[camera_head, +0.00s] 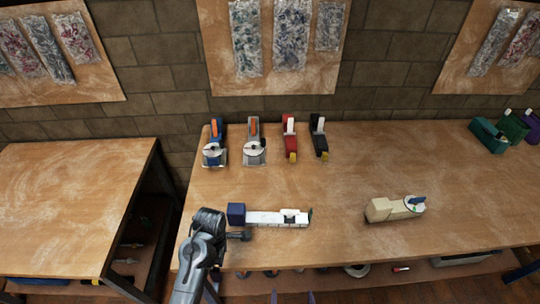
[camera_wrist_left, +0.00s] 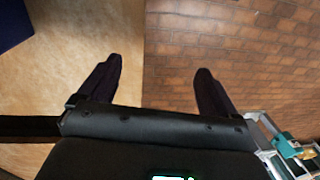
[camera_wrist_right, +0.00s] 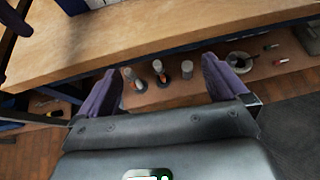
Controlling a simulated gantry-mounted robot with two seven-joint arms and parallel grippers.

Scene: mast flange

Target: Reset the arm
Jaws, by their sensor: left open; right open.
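My left arm (camera_head: 203,250) rises at the lower left of the head view, at the table's front left corner. I cannot make out its fingers clearly there. In the left wrist view my left gripper (camera_wrist_left: 160,82) is open, fingers wide apart with nothing between them, over the edge of a wooden surface. My right gripper (camera_head: 293,298) shows only as fingertips at the bottom edge of the head view, in front of the table. In the right wrist view it (camera_wrist_right: 160,85) is open and empty, facing the table's front edge and the lower shelf.
A white bar with a blue block (camera_head: 236,214) lies near the front left of the table (camera_head: 350,190). A beige device (camera_head: 395,208) is at right. Blue (camera_head: 214,150), grey (camera_head: 254,150), red (camera_head: 290,142) and black (camera_head: 319,140) tools stand behind. Another table (camera_head: 60,200) is left.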

